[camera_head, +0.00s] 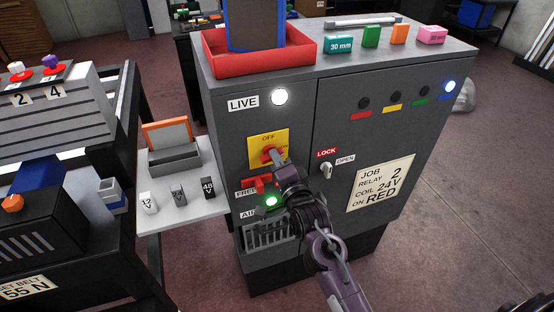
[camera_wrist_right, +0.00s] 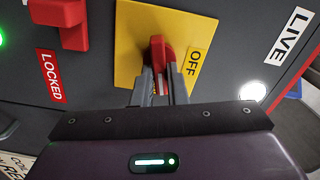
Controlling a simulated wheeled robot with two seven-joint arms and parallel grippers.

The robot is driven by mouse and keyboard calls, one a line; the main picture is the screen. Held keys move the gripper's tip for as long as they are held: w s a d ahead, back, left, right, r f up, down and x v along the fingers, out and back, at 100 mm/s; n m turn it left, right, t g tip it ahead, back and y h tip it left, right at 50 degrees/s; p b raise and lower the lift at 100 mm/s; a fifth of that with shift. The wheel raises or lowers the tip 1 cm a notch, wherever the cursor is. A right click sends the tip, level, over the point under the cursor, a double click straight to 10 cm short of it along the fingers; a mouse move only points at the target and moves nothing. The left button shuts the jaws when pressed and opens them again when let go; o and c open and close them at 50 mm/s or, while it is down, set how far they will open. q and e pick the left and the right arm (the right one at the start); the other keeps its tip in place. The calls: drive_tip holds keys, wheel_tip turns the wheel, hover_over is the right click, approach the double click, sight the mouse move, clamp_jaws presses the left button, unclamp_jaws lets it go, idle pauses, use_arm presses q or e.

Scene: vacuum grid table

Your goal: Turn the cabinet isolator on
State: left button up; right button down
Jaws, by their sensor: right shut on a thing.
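The cabinet isolator is a yellow plate (camera_head: 282,143) marked OFF, with a red handle (camera_head: 267,154), on the grey cabinet's front. My right gripper (camera_head: 277,158) reaches it from below and covers part of the handle. In the right wrist view, the yellow plate (camera_wrist_right: 130,45) appears turned, and the two fingers (camera_wrist_right: 160,82) are shut on the red handle (camera_wrist_right: 157,48). The handle's exact angle is partly hidden. A red block (camera_wrist_right: 62,18) sits beside the plate, near a LOCKED label (camera_wrist_right: 51,76). My left gripper is out of view.
A white lamp (camera_head: 280,97) beside LIVE is lit. A green lamp (camera_head: 271,201) glows below the isolator. A key switch (camera_head: 326,170) marked LOCK and OPEN is to the right. A red tray (camera_head: 302,47) tops the cabinet. A side shelf (camera_head: 200,208) holds small relays.

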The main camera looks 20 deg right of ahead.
drive_tip(key=shift+m, duration=1.2)
drive_tip(key=shift+f, duration=0.1)
drive_tip(key=c, duration=1.4)
unclamp_jaws()
drive_tip(key=shift+c, duration=0.2)
drive_tip(key=s+b, duration=0.2)
drive_tip(key=s, duration=0.5)
drive_tip(key=shift+s+d, duration=0.2)
drive_tip(key=shift+s, duration=0.2)
